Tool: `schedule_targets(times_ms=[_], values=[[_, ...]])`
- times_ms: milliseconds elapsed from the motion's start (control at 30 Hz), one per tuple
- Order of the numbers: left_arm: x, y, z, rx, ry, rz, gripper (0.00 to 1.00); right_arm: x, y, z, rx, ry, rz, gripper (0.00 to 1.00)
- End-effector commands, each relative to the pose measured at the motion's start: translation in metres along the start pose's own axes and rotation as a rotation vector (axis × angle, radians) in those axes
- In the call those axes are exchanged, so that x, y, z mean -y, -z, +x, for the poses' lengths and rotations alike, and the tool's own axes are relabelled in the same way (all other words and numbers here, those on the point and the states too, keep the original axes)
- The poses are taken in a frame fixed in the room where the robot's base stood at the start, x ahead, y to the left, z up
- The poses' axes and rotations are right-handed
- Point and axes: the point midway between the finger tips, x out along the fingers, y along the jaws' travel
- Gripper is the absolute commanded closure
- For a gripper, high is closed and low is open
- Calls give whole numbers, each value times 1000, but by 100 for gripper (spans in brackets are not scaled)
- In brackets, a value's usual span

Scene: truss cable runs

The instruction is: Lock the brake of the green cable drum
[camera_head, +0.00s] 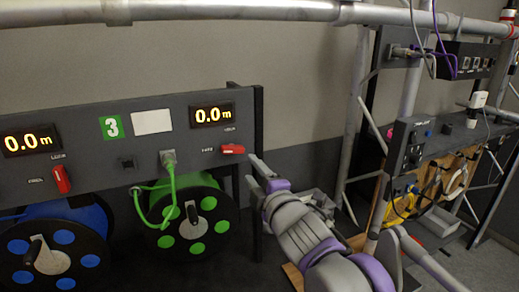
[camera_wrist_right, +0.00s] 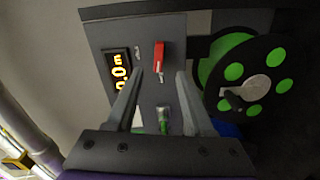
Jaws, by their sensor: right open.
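The green cable drum (camera_head: 198,228) has a dark flange with green spots and a crank at its centre. It also shows at the right of the right wrist view (camera_wrist_right: 232,72). Its red brake lever (camera_head: 232,149) sits on the grey panel under the right display and lies roughly horizontal. The lever also shows in the right wrist view (camera_wrist_right: 158,58), lined up between the fingers but beyond their tips. My right gripper (camera_head: 253,172) is open and empty, just right of and below the lever, apart from it. My left gripper is not in view.
The blue drum (camera_head: 56,252) stands left with its own red lever (camera_head: 62,179), tilted near upright. A green cable (camera_head: 171,183) is plugged into the panel (camera_head: 75,127) left of the green drum's lever. A dark post (camera_head: 258,135) stands at the panel's right end. Truss tubes run overhead.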

Motion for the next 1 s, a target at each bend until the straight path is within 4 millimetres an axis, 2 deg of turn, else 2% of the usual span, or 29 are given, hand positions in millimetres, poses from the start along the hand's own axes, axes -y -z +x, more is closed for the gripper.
schedule_targets(times_ms=[167, 600, 800, 1000], values=[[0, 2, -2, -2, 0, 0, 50, -3, 2, 14, -7, -5, -9, 48], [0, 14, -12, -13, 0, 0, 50, -3, 2, 89, -5, -4, -6, 48], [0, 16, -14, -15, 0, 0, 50, -2, 2, 106, -4, -4, -6, 48], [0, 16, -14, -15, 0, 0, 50, -1, 2, 108, -4, -3, -5, 48]])
